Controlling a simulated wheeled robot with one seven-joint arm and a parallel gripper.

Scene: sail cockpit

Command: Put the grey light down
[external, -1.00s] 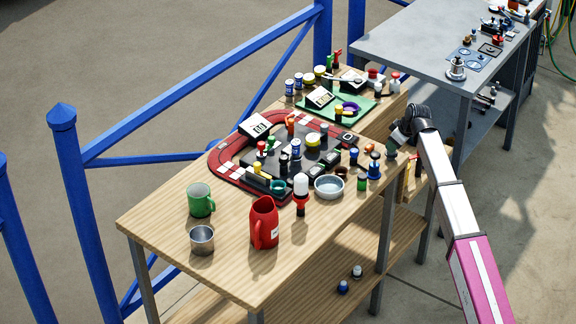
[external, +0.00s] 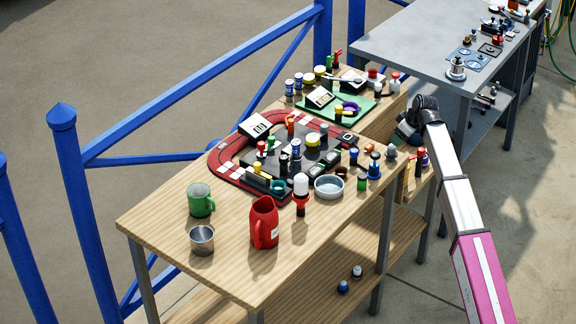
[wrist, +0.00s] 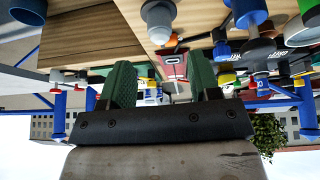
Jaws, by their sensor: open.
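The grey light (external: 392,153) is a small rounded grey piece standing at the right edge of the wooden table (external: 180,240). In the wrist view, which is upside down, a pale grey piece with a white rounded end (wrist: 158,16) looks like the same light. My gripper (external: 403,132) is just behind and above it at the table's right edge, apart from it. In the wrist view my gripper (wrist: 162,78) has its two green fingers spread, with nothing held between them.
Blue-based pieces (external: 374,170), a grey bowl (external: 329,187) and a red track (external: 225,170) crowd the table near the light. A red jug (external: 264,222), green mug (external: 200,200) and metal cup (external: 202,240) stand at the front. A grey table (external: 420,40) stands behind.

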